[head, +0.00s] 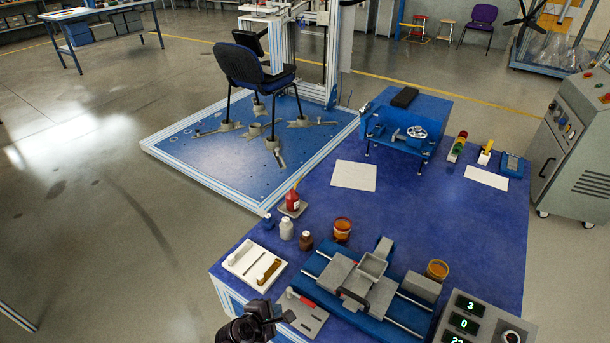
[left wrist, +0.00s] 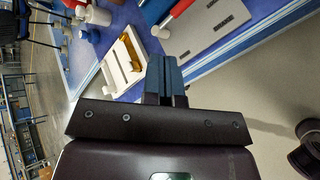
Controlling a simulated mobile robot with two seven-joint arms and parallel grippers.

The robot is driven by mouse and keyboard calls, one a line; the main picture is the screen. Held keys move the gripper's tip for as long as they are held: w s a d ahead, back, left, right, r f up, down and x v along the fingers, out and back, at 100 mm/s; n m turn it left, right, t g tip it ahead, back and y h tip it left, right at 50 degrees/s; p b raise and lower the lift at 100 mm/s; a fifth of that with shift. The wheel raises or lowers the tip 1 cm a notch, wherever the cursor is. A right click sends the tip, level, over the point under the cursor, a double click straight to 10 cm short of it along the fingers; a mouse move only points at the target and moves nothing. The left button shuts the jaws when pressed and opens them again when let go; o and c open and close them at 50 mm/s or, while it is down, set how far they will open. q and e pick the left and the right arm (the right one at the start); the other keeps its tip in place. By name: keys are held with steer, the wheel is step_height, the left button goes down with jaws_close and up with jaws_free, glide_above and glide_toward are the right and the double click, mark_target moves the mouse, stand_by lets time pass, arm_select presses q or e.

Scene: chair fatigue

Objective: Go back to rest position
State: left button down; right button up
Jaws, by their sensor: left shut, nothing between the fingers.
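My left gripper (head: 277,319) is at the bottom of the head view, at the front left edge of the blue table (head: 430,211). In the left wrist view its fingers (left wrist: 165,78) are together with nothing between them. It is close to a grey plate with a red-handled tool (head: 304,317) and a white tray (head: 236,262) holding a brown-handled item (head: 270,271). The tray also shows in the left wrist view (left wrist: 116,72). My right gripper is not in view.
A blue slide fixture (head: 322,272), small bottles (head: 286,229), orange cups (head: 342,230) and a display box (head: 487,318) crowd the table front. A chair (head: 245,66) stands on a blue test platform (head: 205,163). Open floor lies to the left.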

arm_select(q)
steer(key=s+a+r+m+t+y, duration=0.3)
steer(key=s+a+r+m+y, duration=0.15)
steer(key=a+r+m, duration=0.95)
steer(key=s+a+f+m, duration=0.1)
steer(key=s+a+m, duration=0.1)
steer(key=s, duration=0.6)
steer(key=s+a+f+m+g+y, duration=0.1)
steer(key=s+a+m, duration=0.1)
steer(key=s, duration=0.6)
steer(key=shift+s+a+f+m, duration=0.3)
steer(key=shift+a+f+m, duration=0.1)
steer(key=shift+a, duration=0.2)
steer(key=shift+y, duration=0.25)
